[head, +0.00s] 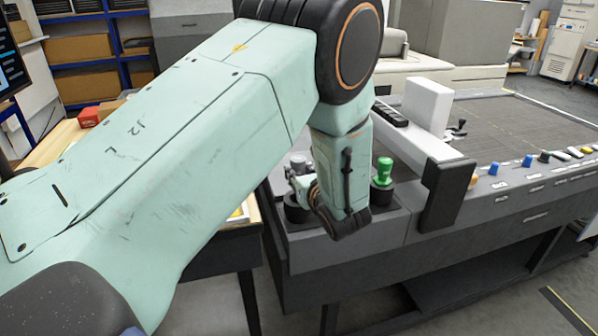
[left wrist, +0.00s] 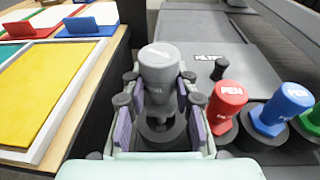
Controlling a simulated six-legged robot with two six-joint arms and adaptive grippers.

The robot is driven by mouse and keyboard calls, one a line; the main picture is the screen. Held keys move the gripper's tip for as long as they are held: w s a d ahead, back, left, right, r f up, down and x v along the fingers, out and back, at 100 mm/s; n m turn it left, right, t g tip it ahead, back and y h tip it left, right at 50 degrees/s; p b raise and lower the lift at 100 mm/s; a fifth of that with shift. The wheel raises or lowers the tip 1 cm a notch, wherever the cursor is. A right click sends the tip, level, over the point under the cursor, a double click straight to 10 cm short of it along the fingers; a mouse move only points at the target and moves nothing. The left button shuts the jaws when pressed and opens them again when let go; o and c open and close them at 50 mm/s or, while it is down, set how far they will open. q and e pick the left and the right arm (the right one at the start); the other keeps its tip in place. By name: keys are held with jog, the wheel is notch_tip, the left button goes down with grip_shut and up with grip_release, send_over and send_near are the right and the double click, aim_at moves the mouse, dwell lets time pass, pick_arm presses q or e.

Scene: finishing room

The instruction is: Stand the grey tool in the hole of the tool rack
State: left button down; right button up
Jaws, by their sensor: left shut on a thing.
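The grey tool (left wrist: 160,72), with a round head and PEN on its side, stands roughly upright between the purple-padded fingers of my left gripper (left wrist: 155,108). My left gripper is shut on it. The tool's lower end is at a black ring of the tool rack (left wrist: 162,133); how deep it sits in the hole I cannot tell. In the head view the grey tool (head: 298,161) shows beside my wrist, with my left gripper (head: 302,188) partly hidden by the arm. My right gripper is not in view.
Red (left wrist: 226,98), blue (left wrist: 284,103) and green (head: 382,172) tools stand in the rack to the right, the red one close to my fingers. A wooden table with a yellow-faced tray (left wrist: 45,85) is on the left. A white block (head: 427,103) stands on the machine behind.

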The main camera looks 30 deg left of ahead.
aim_at(298, 160)
pick_arm(q)
jog(key=shift+s+f+b, duration=0.1)
jog(key=shift+f+b, duration=1.65)
jog(key=shift+f, duration=0.15)
jog(key=c, duration=1)
grip_release()
jog(key=shift+r, duration=0.1)
notch_tip(298, 160, up, 10)
jog(key=shift+f, duration=0.1)
